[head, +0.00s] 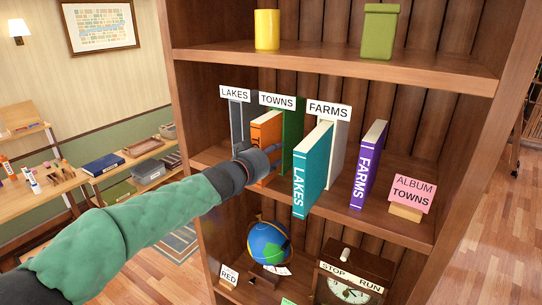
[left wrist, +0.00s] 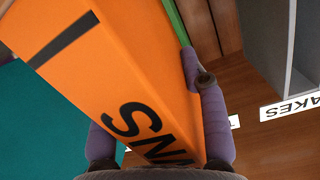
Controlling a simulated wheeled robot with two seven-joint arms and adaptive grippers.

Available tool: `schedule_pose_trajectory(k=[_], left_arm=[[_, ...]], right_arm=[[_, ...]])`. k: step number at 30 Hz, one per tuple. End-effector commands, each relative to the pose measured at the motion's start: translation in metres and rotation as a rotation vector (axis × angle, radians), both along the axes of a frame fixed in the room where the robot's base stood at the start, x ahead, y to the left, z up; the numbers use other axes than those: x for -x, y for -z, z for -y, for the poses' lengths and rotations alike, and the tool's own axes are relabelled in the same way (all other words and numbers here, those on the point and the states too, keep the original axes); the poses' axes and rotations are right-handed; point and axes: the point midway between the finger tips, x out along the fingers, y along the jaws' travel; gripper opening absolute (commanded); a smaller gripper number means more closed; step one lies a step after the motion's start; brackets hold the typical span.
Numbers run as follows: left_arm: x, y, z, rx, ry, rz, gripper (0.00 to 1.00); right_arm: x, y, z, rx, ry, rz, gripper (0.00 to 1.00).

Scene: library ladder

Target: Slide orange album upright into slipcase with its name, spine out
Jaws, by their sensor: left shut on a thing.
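My left gripper (head: 262,164) is shut on the orange album (head: 266,130), one finger on each side of its spine, as the left wrist view (left wrist: 160,138) shows. The album stands roughly upright, spine toward me, under the TOWNS label (head: 277,101). Black letters ending in "NS" show on the orange spine (left wrist: 125,75). The green slipcase (head: 293,128) lies close beside and behind the album; a green edge (left wrist: 177,22) also shows in the left wrist view. How far the album is inside cannot be told. The pink card (head: 413,189) reads ALBUM TOWNS. My right gripper is out of view.
The grey LAKES slipcase (head: 237,128) stands left, the FARMS slipcase (head: 340,150) right. The teal LAKES album (head: 313,168) stands close right of my gripper, the purple FARMS album (head: 368,165) farther right. The shelf above holds a yellow cup (head: 267,30) and green canister (head: 379,32).

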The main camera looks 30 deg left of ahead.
Motion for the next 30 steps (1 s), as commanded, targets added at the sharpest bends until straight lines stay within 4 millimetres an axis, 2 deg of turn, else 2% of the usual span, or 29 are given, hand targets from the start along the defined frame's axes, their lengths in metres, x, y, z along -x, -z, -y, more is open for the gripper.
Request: schedule_pose_trajectory(k=[4,5,7,20,23,30], left_arm=[[-0.003,-0.002,0.000,0.000,0.000,0.004,0.00],[-0.003,-0.002,0.000,0.000,0.000,0.004,0.51],[-0.003,-0.002,0.000,-0.001,0.000,0.004,0.70],[0.001,0.000,0.000,-0.001,0.000,-0.002,0.70],[0.011,-0.002,-0.001,-0.001,0.000,0.000,0.70],[0.055,-0.009,-0.005,-0.003,-0.002,0.002,0.70]], right_arm=[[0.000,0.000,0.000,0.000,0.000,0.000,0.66],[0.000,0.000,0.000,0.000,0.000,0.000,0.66],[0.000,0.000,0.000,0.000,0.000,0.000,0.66],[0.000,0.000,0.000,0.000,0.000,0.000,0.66],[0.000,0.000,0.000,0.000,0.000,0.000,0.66],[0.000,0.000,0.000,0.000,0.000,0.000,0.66]])
